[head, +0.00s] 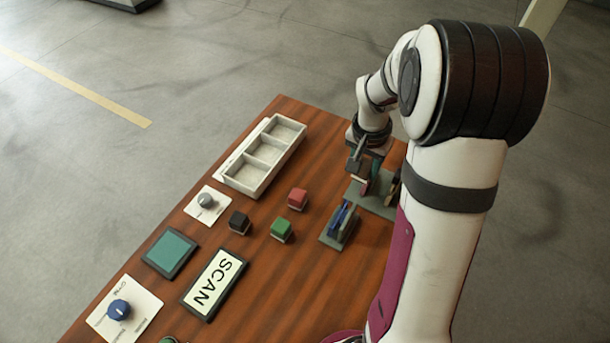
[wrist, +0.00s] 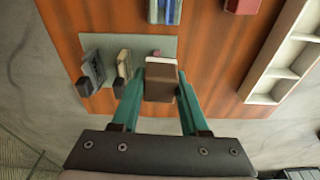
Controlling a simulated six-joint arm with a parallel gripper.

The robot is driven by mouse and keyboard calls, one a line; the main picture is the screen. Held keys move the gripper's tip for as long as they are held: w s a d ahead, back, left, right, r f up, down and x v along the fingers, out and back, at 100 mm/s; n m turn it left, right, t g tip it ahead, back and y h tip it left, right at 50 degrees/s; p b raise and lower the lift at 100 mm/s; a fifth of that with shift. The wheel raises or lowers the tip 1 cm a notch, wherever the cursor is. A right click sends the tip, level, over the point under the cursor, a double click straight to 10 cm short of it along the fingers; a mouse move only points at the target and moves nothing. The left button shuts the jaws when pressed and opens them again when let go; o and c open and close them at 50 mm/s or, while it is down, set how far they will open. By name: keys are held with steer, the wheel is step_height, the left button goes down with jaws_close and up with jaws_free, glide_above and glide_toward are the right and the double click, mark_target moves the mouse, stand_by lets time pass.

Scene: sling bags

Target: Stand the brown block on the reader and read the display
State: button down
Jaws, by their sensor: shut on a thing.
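The brown block (wrist: 160,88) has a pale band on one end and sits between my gripper's teal fingers (wrist: 160,98) in the wrist view. My gripper (head: 366,166) is shut on it above the table's far right side, near a grey stand; in the head view the block is small and partly hidden. The reader is a dark-framed pad marked SCAN (head: 214,284), lying at the near left, well away from my gripper. The display (head: 170,252) lies beside it with a plain teal screen; I see no readable text on it.
Black (head: 239,222), red (head: 297,199) and green (head: 281,230) blocks stand mid-table. A holder with blue pieces (head: 341,225) and the grey stand (wrist: 105,102) with upright pieces are close to my gripper. A three-compartment tray (head: 240,183) and two knob cards (head: 208,205) (head: 140,312) lie leftward.

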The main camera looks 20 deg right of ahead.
steer(key=w+a+n+y, duration=0.1)
steer(key=w+a+n, duration=0.3)
steer(key=a+n, duration=0.85)
steer(key=n+y, duration=0.2)
steer(key=n, duration=0.4)
glide_above(167, 250)
steer(key=d, duration=0.1)
step_height(167, 250, down, 5)
steer(key=shift+s, duration=0.15)
steer(key=f, duration=0.4)
steer(key=shift+s+a, duration=0.1)
steer(key=shift+a, duration=0.2)
steer(key=shift+f, duration=0.15)
steer(key=shift+f, duration=0.1)
steer(key=shift+f, duration=0.15)
steer(key=shift+c, duration=2.1)
jaws_free()
